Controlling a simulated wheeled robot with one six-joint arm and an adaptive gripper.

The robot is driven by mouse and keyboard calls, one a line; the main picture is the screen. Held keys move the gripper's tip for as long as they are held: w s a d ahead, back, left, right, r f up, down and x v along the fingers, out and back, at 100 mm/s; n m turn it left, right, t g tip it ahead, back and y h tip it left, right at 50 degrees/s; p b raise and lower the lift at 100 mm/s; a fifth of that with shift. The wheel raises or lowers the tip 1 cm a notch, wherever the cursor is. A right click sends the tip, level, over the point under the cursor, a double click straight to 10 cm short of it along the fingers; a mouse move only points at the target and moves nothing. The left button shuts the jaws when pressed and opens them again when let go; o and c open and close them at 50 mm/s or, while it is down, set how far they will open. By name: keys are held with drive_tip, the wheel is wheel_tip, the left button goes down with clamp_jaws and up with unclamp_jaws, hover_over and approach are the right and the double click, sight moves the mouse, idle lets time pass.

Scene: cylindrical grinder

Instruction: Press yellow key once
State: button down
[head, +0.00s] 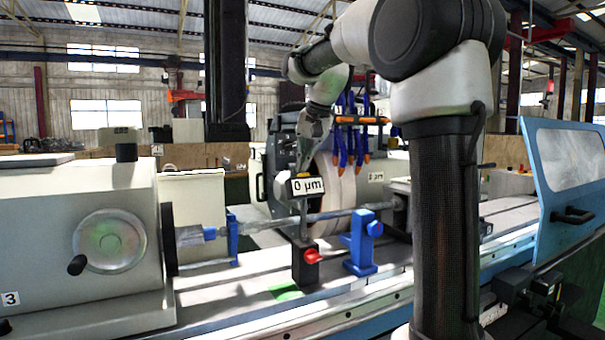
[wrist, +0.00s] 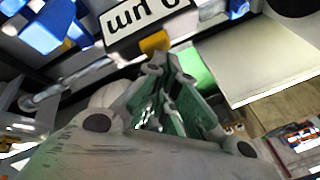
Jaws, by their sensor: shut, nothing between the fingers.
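The yellow key (wrist: 154,42) shows in the wrist view at the edge of a black gauge display (wrist: 138,22) with a white "0 µm" label, upside down there. In the head view the display (head: 308,187) stands on a thin post above a black base with a red knob (head: 312,257). My gripper (head: 304,168) points down just above the display in the head view. In the wrist view my gripper (wrist: 163,58) is shut and empty, its fingertips right by the yellow key. I cannot tell whether they touch it.
A long shaft (head: 290,220) runs behind the gauge post, with blue rests (head: 361,243) beside it. The grinding wheel (head: 338,190) is close behind. The grey headstock with a handwheel (head: 110,243) stands left. A blue door (head: 570,175) stands right.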

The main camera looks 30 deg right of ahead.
drive_tip(key=shift+r, duration=0.1)
drive_tip(key=shift+w+r, duration=0.3)
drive_tip(key=shift+r, duration=0.35)
drive_tip(key=shift+w+r, duration=0.3)
drive_tip(key=shift+r, duration=0.5)
drive_tip(key=shift+w+r, duration=0.35)
drive_tip(key=shift+r, duration=0.4)
drive_tip(key=shift+w+r, duration=0.3)
drive_tip(key=shift+r, duration=0.5)
